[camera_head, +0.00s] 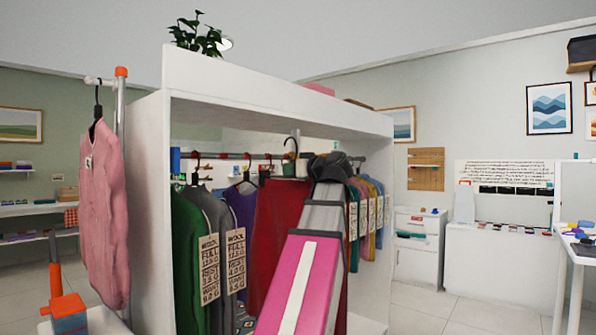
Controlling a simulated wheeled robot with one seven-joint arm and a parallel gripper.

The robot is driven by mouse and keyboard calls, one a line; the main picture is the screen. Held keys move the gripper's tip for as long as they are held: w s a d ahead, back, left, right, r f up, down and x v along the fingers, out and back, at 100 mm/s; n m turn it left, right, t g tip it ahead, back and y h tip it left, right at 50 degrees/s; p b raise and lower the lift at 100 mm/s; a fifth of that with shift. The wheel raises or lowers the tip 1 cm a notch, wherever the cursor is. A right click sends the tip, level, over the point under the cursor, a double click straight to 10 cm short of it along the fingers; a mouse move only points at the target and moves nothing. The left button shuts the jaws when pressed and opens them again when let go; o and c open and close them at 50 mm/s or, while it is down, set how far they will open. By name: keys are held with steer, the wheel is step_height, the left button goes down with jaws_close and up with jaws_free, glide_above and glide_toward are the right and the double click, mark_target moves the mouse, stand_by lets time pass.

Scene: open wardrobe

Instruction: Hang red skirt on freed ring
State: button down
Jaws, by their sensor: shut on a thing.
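The red skirt (275,232) hangs upright in front of the wardrobe opening, partly covered by my arm. A dark hanger hook (290,148) stands above its top, near the rail. My gripper (318,168), at the end of my grey and pink arm, is at the skirt's upper right and shut on its hanger; the fingertips are hard to make out. The rail (225,156) runs across the wardrobe and carries small red rings (268,157). Which ring is free, and whether the hook touches one, I cannot tell.
The white wardrobe (150,200) holds a green garment (189,255), a grey one (217,230) and a purple one (243,205) left of the skirt. Several tagged garments (372,215) hang at right. A pink garment (103,215) hangs outside at left.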

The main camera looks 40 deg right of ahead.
steer(key=w+a, duration=0.2)
steer(key=w, duration=2.7)
steer(key=shift+w, duration=0.2)
stand_by(0.6)
steer(key=shift+w+a, duration=0.15)
steer(key=shift+w, duration=0.1)
steer(key=w, duration=0.7)
steer(key=shift+a, duration=0.25)
stand_by(0.5)
steer(key=shift+f, duration=0.2)
stand_by(0.5)
steer(key=shift+f, duration=1.3)
steer(key=shift+f, duration=0.45)
